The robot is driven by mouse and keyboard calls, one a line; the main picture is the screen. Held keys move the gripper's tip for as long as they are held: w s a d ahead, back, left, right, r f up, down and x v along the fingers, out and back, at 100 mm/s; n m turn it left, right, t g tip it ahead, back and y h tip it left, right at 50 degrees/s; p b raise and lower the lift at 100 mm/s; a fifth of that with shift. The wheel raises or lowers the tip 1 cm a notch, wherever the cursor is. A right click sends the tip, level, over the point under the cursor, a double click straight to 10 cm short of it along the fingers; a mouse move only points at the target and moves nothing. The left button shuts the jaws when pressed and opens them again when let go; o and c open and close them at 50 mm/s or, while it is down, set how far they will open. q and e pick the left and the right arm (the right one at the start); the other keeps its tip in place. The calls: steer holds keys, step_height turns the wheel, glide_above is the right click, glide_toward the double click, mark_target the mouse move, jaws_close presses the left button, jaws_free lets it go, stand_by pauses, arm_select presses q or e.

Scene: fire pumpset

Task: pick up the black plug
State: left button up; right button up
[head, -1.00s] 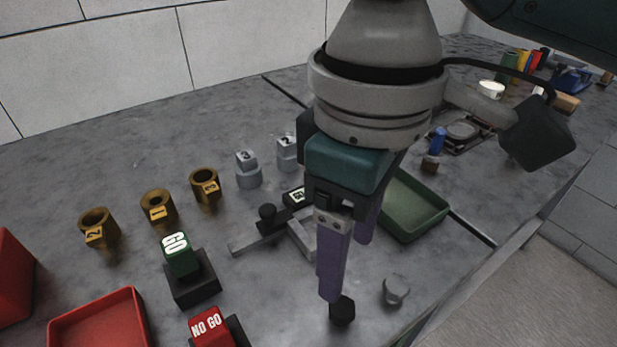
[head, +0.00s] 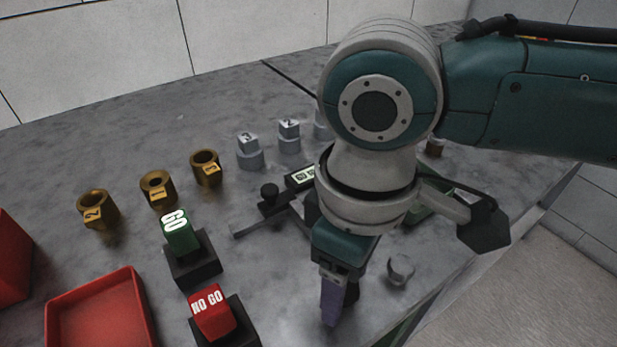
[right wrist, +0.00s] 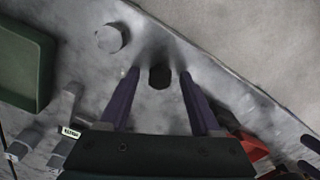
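The black plug (right wrist: 160,76) stands on the grey bench between the two purple fingers of my right gripper (right wrist: 160,74) in the right wrist view. The fingers are spread, with a gap on each side of the plug. In the head view my right gripper (head: 333,312) points down close to the bench, and its finger hides most of the plug (head: 352,293).
A grey round piece (head: 400,269) lies just right of my right gripper. A caliper-like gauge (head: 270,210) lies behind it. The NO GO block (head: 212,312) and red tray (head: 100,318) are to the left. The bench's front edge is close by.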

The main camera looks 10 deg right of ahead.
jaws_close()
steer(key=shift+r, duration=0.15)
stand_by(0.5)
